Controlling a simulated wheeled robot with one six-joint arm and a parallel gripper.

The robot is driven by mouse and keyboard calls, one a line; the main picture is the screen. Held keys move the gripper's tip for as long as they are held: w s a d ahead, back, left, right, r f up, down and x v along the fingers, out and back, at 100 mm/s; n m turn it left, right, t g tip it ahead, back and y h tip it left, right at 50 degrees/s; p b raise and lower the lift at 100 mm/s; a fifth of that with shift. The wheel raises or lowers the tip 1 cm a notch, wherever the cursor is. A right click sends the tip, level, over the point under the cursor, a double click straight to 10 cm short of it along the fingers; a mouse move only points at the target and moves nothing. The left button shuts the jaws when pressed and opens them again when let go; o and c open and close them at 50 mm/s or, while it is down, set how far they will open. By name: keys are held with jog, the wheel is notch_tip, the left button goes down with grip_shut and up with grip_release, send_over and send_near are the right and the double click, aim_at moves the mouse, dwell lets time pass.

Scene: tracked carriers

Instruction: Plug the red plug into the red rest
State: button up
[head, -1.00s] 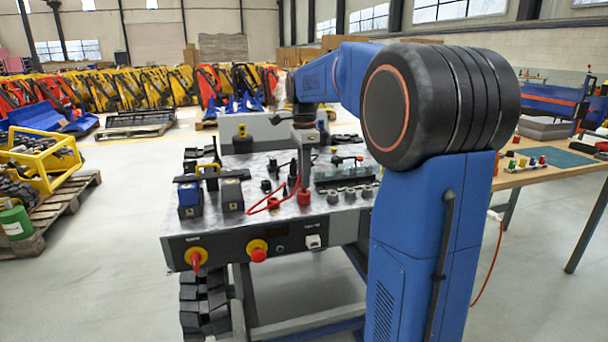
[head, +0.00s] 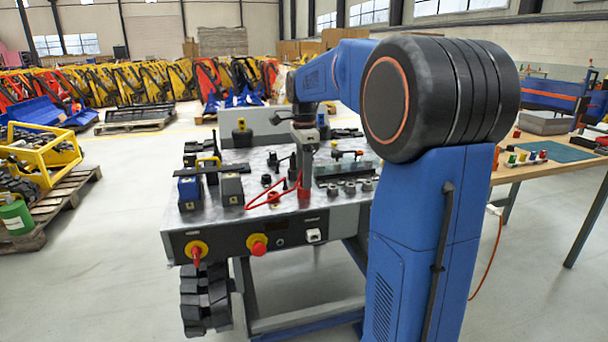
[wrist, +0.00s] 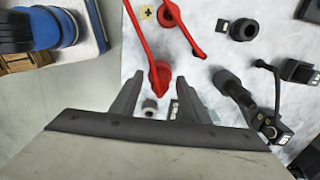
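The red plug (wrist: 160,75) stands on the metal bench top with its red cable (wrist: 140,35) attached. In the wrist view it shows between and beyond my fingertips, with a gap on each side. My gripper (wrist: 161,80) is open and empty; in the head view my gripper (head: 304,186) is low over the front of the bench, with a bit of red at its tip. A red ring-shaped socket (wrist: 168,13), seemingly the red rest, lies beside a yellow marker; in the head view this red ring (head: 274,197) is left of my gripper. The plug's lower end is hidden.
Black fittings (wrist: 243,30) and a black-handled part (wrist: 235,92) stand to the right in the wrist view. A blue and a grey block (head: 230,193) stand at the bench's left.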

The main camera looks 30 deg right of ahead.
notch_tip(320, 180, up, 17)
jog(key=shift+r, duration=0.2)
dwell(0.7)
dwell(0.5)
jog(key=s+a+f+n+t, duration=0.1)
jog(key=s+a+f+n, duration=0.4)
jog(key=s+f+n, duration=0.2)
jog(key=s+a+f+n+t, duration=0.2)
jog(key=s+a+f+n, duration=0.3)
jog(key=s+f, duration=0.7)
jog(key=s+a+f+n+t, duration=0.1)
jog(key=s+a+f+n, duration=0.4)
jog(key=s+f+n, duration=0.4)
jog(key=shift+s+a+f+t, duration=0.3)
jog(key=shift+s+a+t, duration=0.1)
jog(key=shift+s, duration=0.7)
